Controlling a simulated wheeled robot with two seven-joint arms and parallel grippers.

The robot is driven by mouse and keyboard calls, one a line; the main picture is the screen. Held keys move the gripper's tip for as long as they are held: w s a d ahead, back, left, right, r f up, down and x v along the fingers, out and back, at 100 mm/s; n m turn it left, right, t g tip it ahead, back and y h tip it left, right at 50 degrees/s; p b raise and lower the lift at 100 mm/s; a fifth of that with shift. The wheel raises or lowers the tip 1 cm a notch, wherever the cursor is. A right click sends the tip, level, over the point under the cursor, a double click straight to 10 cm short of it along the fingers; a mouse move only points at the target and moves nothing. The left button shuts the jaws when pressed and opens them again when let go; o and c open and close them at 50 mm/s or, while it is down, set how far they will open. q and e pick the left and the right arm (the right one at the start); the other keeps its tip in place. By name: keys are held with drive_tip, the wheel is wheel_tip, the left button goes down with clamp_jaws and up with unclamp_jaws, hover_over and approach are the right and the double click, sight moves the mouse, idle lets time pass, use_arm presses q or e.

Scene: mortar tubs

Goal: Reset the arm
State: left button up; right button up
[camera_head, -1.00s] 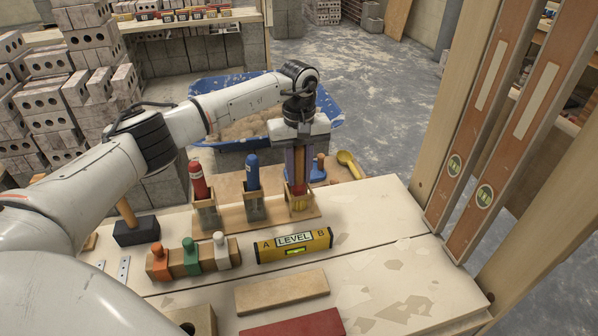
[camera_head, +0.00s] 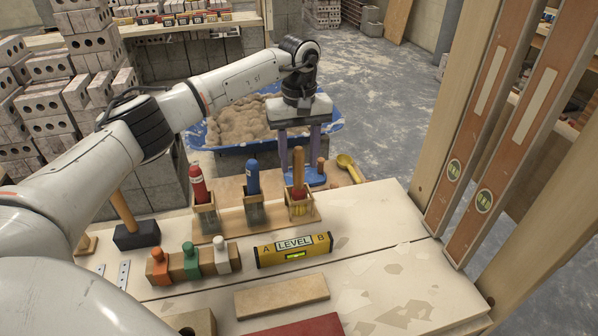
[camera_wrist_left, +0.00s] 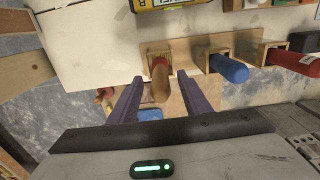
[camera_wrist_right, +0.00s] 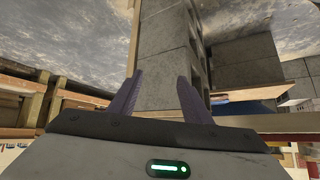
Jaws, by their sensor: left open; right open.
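My left gripper (camera_head: 300,170) is open and empty, fingers pointing down, just behind and above the wooden tool rack (camera_head: 240,222) on the bench. In the left wrist view its fingers (camera_wrist_left: 155,100) are spread, with the wooden handle (camera_wrist_left: 161,78) of the brush (camera_head: 299,193) between or beyond them; I cannot tell how close. The brush stands upright in the rack's right holder. A blue-handled tool (camera_head: 253,180) and a red-handled tool (camera_head: 198,185) stand in the other holders. My right gripper (camera_wrist_right: 160,95) is open and empty, facing grey blocks; it is outside the head view.
On the bench are a yellow level (camera_head: 293,250), a block with coloured pegs (camera_head: 190,262), a hammer (camera_head: 136,234) and a wooden bar (camera_head: 282,294). A yellow scoop (camera_head: 349,166) lies behind. A blue tub (camera_head: 325,130) of mortar stands beyond. Wooden posts rise at right.

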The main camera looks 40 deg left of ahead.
sight(299, 149)
use_arm(q)
drive_tip(key=shift+r, duration=2.15)
